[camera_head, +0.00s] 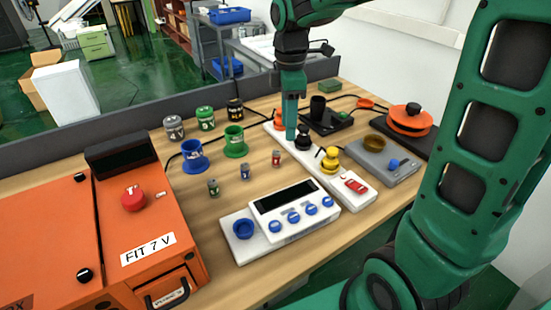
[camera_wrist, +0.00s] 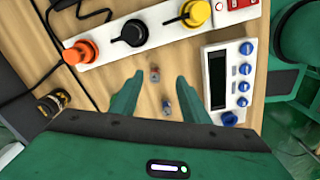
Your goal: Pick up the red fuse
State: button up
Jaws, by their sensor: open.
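The red fuse (camera_head: 276,158) is a small red and grey cylinder standing on the wooden table, in front of the white strip with plugs. In the wrist view the red fuse (camera_wrist: 154,74) shows between my fingertips. The blue fuse (camera_head: 245,171) stands to its left in the head view and nearer my palm in the wrist view (camera_wrist: 167,106). A green fuse (camera_head: 213,188) stands further left. My gripper (camera_head: 290,137) is open and empty, pointing down. In the wrist view its two green fingers (camera_wrist: 160,75) are spread wide, apart from both fuses. Its height above the table is hard to tell.
The white strip (camera_head: 311,164) carries orange, black and yellow plugs close behind the fuses. A white meter (camera_head: 285,208) with blue knobs lies in front. Blue (camera_head: 194,157) and green (camera_head: 235,141) cups stand left. An orange box (camera_head: 150,215) fills the left side.

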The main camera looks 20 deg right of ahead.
jog(key=shift+w+a+f+n, duration=0.25)
jog(key=shift+w+a+n, duration=0.65)
jog(key=shift+a, duration=0.2)
send_over(277, 151)
notch_tip(277, 151, down, 4)
jog(key=shift+f, duration=3.25)
grip_shut()
